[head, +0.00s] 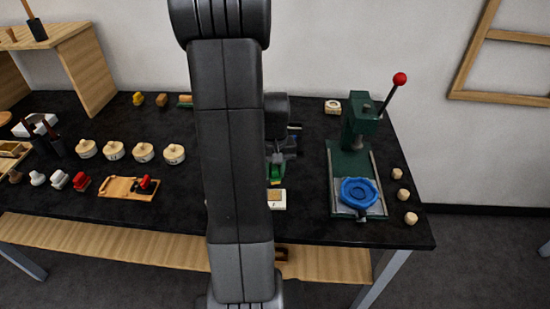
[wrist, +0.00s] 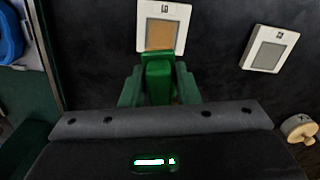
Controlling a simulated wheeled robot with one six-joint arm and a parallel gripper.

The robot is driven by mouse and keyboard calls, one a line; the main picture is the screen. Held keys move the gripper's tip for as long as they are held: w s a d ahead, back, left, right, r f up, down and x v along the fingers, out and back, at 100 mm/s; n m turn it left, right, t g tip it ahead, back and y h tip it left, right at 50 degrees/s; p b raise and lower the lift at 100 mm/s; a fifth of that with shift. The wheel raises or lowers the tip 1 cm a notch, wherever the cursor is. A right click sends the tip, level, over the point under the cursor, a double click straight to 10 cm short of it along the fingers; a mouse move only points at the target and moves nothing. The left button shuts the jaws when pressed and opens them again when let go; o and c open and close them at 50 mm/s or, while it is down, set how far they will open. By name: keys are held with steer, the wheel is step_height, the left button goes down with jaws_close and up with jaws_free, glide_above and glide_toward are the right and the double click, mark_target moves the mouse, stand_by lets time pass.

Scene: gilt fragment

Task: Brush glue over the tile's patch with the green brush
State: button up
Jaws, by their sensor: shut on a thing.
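My gripper (wrist: 159,84) is shut on the green brush (wrist: 158,68), which sits between its green fingers. In the head view my gripper (head: 281,160) is behind and right of my arm, just above the tile. The white tile (wrist: 164,12) has a dark mark and a tan patch (wrist: 160,36); it also shows in the head view (head: 281,206). The brush's front end overlaps the patch's near edge in the wrist view. The bristles are hidden there, so I cannot tell whether they touch the patch.
A second white tile (wrist: 287,37) with a grey patch lies to the right in the wrist view. A green press (head: 350,160) with a blue ring (head: 359,192) stands right of the tile. Several round lidded pots (head: 143,151) and a wooden tray (head: 116,187) are at left.

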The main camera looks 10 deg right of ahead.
steer(key=shift+r+p, duration=0.75)
steer(key=shift+r, duration=0.7)
steer(key=shift+f, duration=0.1)
steer(key=shift+f, duration=0.1)
steer(key=shift+s+b, duration=0.1)
steer(key=shift+b, duration=0.25)
